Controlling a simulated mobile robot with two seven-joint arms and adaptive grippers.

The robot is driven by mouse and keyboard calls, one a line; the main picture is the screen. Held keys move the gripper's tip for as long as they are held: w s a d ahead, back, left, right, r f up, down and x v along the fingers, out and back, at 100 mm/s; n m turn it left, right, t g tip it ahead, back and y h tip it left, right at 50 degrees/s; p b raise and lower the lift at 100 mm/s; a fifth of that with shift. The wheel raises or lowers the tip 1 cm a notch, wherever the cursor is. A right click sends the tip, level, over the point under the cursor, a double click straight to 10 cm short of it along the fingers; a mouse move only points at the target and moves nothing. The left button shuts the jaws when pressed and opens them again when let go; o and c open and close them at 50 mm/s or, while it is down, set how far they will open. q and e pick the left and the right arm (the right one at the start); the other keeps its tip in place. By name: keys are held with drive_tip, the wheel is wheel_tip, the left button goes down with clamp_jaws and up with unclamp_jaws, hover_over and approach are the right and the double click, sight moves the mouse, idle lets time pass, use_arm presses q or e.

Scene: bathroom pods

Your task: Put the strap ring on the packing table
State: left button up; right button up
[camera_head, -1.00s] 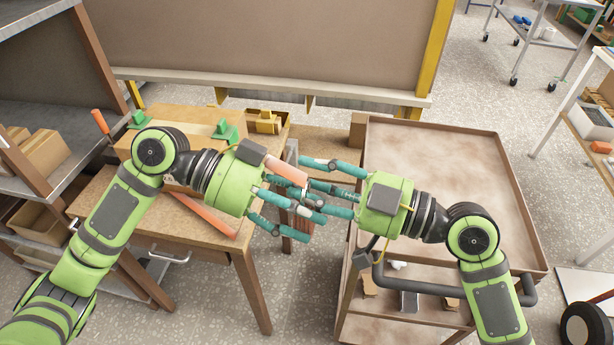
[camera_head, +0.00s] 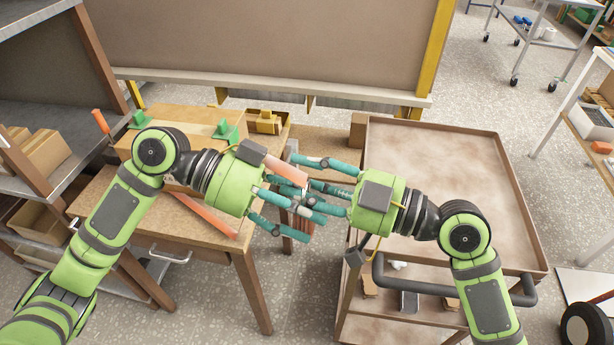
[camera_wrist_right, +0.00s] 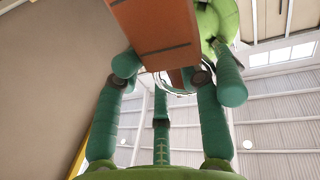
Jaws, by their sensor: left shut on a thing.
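My left gripper (camera_head: 306,214) is shut on the strap ring, of which only a thin pale curve (camera_wrist_right: 178,91) shows in the right wrist view. Fingers hide most of it. The wooden packing table (camera_head: 195,233) stands below and left of the grippers.
A cardboard box (camera_head: 180,125) with green pieces and an orange strip (camera_head: 205,213) lie on the table. A rusty cart (camera_head: 440,165) stands right, its top bare. Shelves (camera_head: 45,85) stand left. A large brown panel (camera_head: 260,35) closes off the back.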

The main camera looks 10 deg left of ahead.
drive_tip(key=shift+d, duration=0.1)
use_arm(q)
drive_tip(key=shift+c, duration=0.5)
use_arm(e)
drive_tip(key=s+d+n+t+h, duration=0.1)
drive_tip(key=s+d+n+h, duration=0.15)
drive_tip(key=d+n, duration=1.25)
use_arm(q)
drive_tip(key=w+d+f+m+g+y, duration=0.1)
drive_tip(key=w+d+f+m+g, duration=0.2)
drive_tip(key=f+m+g, duration=0.1)
drive_tip(key=shift+w+d+f+m+g+y, duration=0.3)
drive_tip(key=shift+d+g, duration=0.1)
drive_tip(key=shift+g, duration=0.2)
use_arm(e)
drive_tip(key=x, duration=1.1)
drive_tip(key=shift+a, duration=0.3)
drive_tip(key=shift+f, duration=0.1)
